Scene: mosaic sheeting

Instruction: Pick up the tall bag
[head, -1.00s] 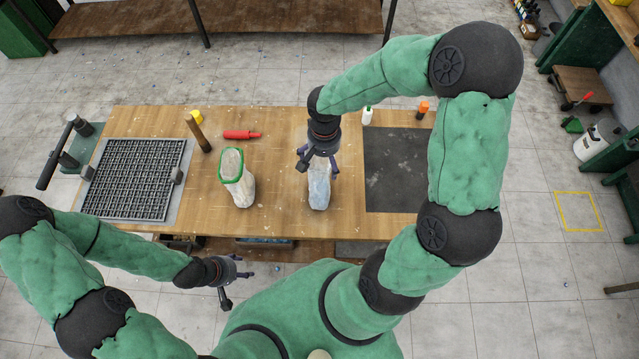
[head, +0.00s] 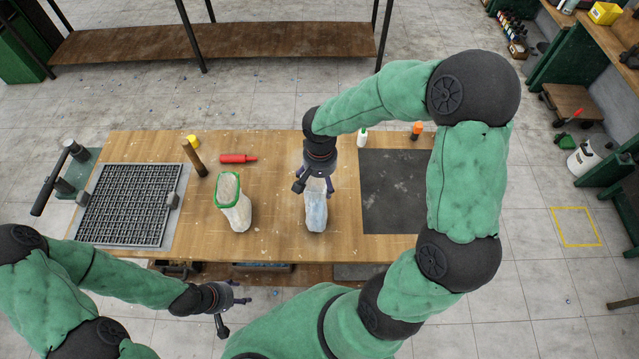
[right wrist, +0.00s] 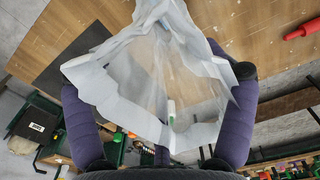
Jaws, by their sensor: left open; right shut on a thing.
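A tall, translucent bluish-white bag (head: 316,214) is upright at the middle of the wooden table. My right gripper (head: 315,187) is at its top from above and is shut on it. In the right wrist view the bag (right wrist: 150,75) fills the space between the fingers (right wrist: 160,115), its rim spread and crumpled. I cannot tell whether its bottom touches the table. A second whitish bag with a green rim (head: 234,206) stands to its left, apart from it. My left gripper (head: 236,308) is open and empty, in front of the table's front edge.
The wooden table (head: 275,235) carries a black grid tray (head: 130,205) at left and a dark mat (head: 390,190) at right. A brown cylinder (head: 195,158), a red tool (head: 238,158) and small bottles (head: 362,138) are along the back. Table between the bags is clear.

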